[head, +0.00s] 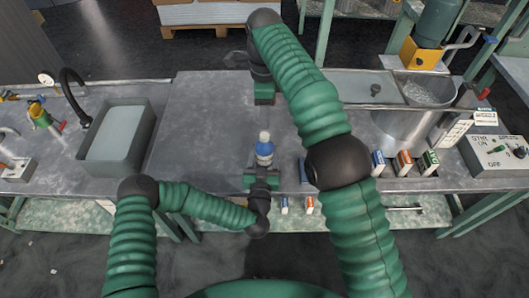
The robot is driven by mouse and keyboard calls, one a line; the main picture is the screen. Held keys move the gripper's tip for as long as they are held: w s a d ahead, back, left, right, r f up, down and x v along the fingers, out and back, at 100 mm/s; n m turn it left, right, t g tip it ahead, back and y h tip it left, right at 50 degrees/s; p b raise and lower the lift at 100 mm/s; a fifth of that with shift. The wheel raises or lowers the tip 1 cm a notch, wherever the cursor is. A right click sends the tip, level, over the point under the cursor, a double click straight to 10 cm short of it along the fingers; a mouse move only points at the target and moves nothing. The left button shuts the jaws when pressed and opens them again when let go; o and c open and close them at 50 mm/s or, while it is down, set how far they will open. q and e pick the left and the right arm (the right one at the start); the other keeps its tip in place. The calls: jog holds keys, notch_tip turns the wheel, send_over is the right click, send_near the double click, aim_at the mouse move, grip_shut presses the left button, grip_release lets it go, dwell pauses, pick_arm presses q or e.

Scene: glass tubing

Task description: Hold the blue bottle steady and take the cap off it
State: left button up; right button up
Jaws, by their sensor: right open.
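The blue bottle (264,153) stands upright on the grey metal worktop near its front edge. Its pale cap (264,136) sits on top. My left gripper (262,172) is low at the near side of the bottle, at the worktop's front edge. I cannot tell whether its fingers touch or enclose the bottle, or whether they are open or shut. My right gripper (264,98) is open, behind the bottle and apart from it, at the end of my arm that arches over from the right. Its fingertips are small in the view.
A grey sink (148,140) with a black tap (75,95) is at left. A metal basin (405,120) and a control box (497,154) are at right. Small coloured boxes (404,161) stand near the right front edge. The worktop (205,125) left of the bottle is clear.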

aim_at(264, 134)
pick_arm(q)
grip_shut()
pick_arm(e)
jog(key=shift+a, duration=0.1)
notch_tip(264, 134, down, 8)
jog(key=shift+f, duration=0.1)
dwell(0.5)
jog(key=shift+c, duration=0.4)
grip_shut()
